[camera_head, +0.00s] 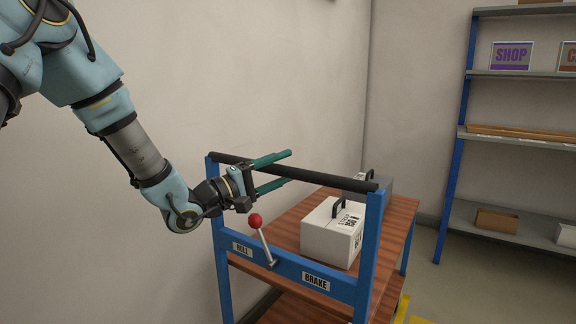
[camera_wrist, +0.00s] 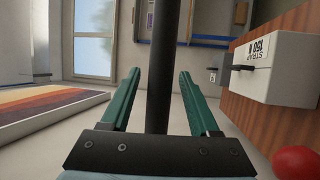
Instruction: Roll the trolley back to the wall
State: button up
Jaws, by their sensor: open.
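The trolley has a blue frame (camera_head: 366,250), a wooden deck (camera_head: 290,225) and a black push bar (camera_head: 330,179) across its near end. My gripper (camera_head: 285,167) is open, with one green finger above the bar and one below. In the wrist view the bar (camera_wrist: 161,60) runs between the fingers, with gaps visible on both sides. A lever with a red knob (camera_head: 255,220) leans toward the ROLL label (camera_head: 242,248), away from the BRAKE label (camera_head: 316,281). The red knob also shows in the wrist view (camera_wrist: 297,161).
A white case (camera_head: 330,236) and a grey case (camera_head: 378,185) stand on the deck. A plain wall (camera_head: 220,80) runs along the left. A blue-and-grey shelf rack (camera_head: 520,141) stands at the right. Yellow floor marking (camera_head: 402,306) shows beside the trolley.

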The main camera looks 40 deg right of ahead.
jog(key=shift+x, duration=0.95)
jog(key=shift+a, duration=0.1)
grip_shut()
dwell(0.7)
